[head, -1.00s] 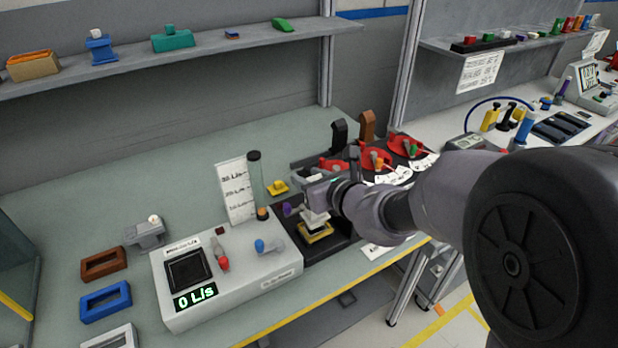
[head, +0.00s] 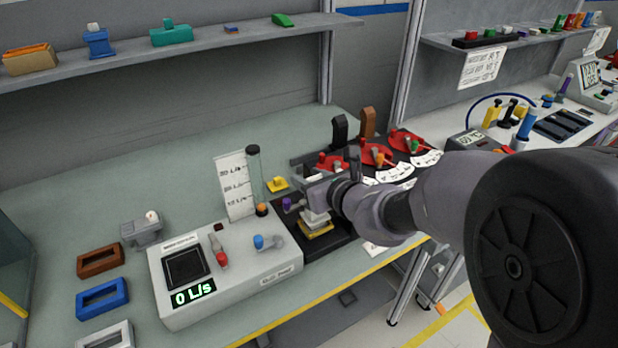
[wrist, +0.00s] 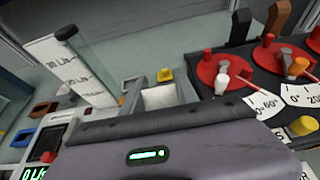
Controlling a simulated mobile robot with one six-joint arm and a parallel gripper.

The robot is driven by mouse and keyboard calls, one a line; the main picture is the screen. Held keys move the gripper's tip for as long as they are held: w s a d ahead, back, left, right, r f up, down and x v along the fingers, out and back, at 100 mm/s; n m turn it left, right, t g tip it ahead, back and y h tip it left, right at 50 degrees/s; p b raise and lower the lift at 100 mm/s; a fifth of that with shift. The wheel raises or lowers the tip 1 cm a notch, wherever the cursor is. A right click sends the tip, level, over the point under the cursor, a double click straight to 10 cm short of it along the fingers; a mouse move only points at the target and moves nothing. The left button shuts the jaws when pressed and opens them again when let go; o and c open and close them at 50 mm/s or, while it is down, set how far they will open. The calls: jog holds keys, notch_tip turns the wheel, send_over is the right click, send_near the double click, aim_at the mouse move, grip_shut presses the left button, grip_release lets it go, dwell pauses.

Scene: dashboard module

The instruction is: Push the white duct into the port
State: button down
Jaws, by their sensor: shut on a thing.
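The white duct (head: 315,218) shows as a pale block below my gripper (head: 320,203) in the head view. It sits just above or against a yellow-rimmed port (head: 317,232) on a black base. My gripper is shut on the duct; in the wrist view the gripper (wrist: 160,88) has a finger on either side of a pale piece. My gripper hides much of the duct and port, so I cannot tell whether the duct is seated.
A grey console (head: 232,272) reading "0 L/s" stands left of the port. A clear tube (head: 255,176) stands behind it. Red dials (head: 378,155) are close on the right. Coloured frames (head: 102,298) lie at the far left. The back left bench is clear.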

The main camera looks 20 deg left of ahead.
jog(key=shift+f+b, duration=0.95)
jog(key=shift+f, duration=0.05)
jog(key=c, duration=0.9)
grip_release()
jog(key=shift+o, duration=0.2)
jog(key=p+v, duration=0.5)
jog(key=v, duration=1.2)
jog(key=shift+d+r, duration=0.15)
jog(key=shift+d, duration=0.1)
